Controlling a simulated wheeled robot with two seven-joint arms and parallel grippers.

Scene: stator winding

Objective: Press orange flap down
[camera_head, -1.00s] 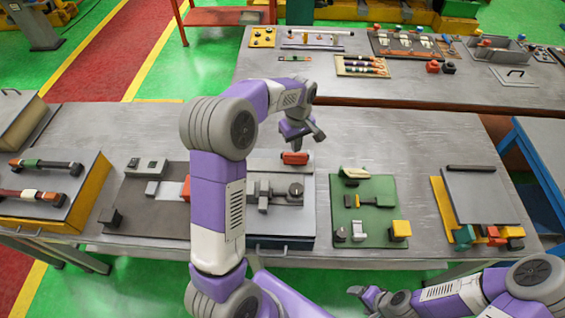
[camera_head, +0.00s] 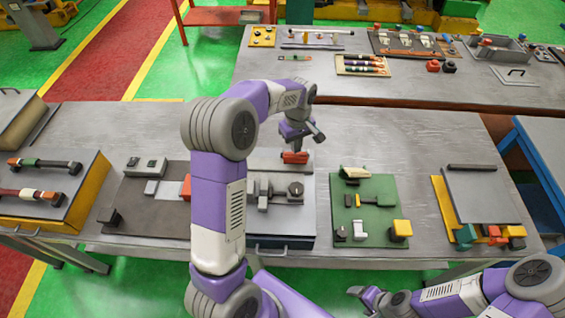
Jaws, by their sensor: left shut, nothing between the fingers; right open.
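The orange flap (camera_head: 295,158) is a small orange-red block at the back of the grey fixture (camera_head: 290,215) in the middle of the near table. My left gripper (camera_head: 297,148) is shut and empty, pointing down directly over the flap. Its fingertips appear to touch the flap's top, though contact is hard to confirm at this size. The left forearm hides the left part of the fixture. My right gripper (camera_head: 357,292) is open and empty, low in front of the near table's front edge.
A green board (camera_head: 372,232) with small parts lies right of the fixture, and a grey plate on a yellow base (camera_head: 480,195) lies further right. A dark board (camera_head: 130,215) is on the left. The table behind the flap is bare.

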